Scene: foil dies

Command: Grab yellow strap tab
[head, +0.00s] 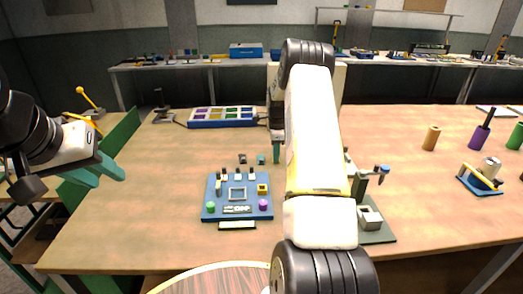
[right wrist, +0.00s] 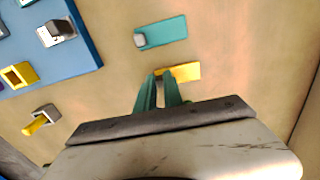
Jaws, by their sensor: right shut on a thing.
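The yellow strap tab (right wrist: 187,71) is a small flat yellow strip in the right wrist view. The teal fingers of my right gripper (right wrist: 165,77) are close together around its left end, and its right part sticks out beyond them. In the head view my own right arm hides the tab. My left gripper (head: 97,174) is at the left of the head view, near the table's left edge, with its two teal fingers apart and nothing seen between them.
A teal strip (right wrist: 166,32) with a pale end lies just beyond the tab. A blue board (head: 212,207) with small parts is left of my right arm. A blue tray (head: 222,124) of coloured pieces stands behind. An orange cylinder (head: 431,138) stands at right.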

